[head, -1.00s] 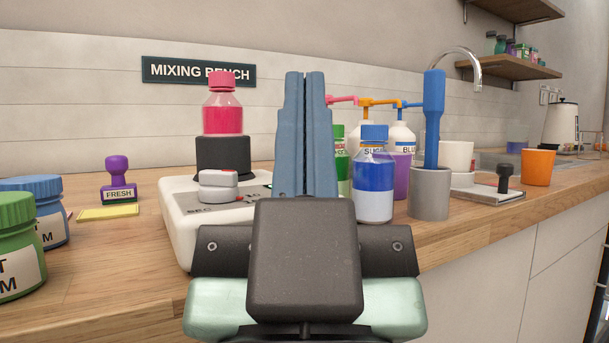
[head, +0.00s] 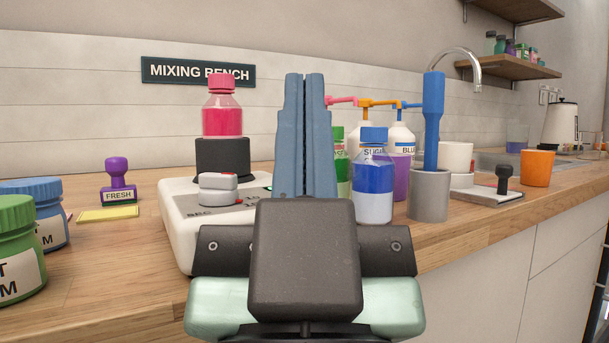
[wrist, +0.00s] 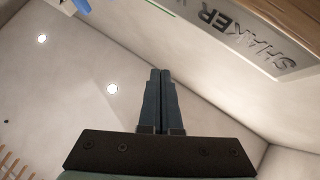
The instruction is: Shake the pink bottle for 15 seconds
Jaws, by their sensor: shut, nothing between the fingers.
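The pink bottle (head: 222,112), clear with pink liquid and a pink cap, stands upright on the black holder (head: 222,160) of a white shaker machine (head: 180,222). A grey switch or lever (head: 217,187) with a red spot sits on the machine's front. My gripper (head: 305,78) is shut and empty, its blue-grey fingers pointing up, in front of and to the right of the pink bottle in the head view. It hides part of the machine's right side. In the wrist view my gripper (wrist: 160,72) is also shut, with the machine's "SHAKER" lettering (wrist: 240,38) upper right.
A blue-capped bottle (head: 373,180), a grey cup (head: 429,197) holding a blue tool and several pump bottles stand right of my gripper. A purple stamp (head: 118,185), yellow pad (head: 107,214) and jars (head: 15,250) are on the left. Bare counter lies between jars and machine.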

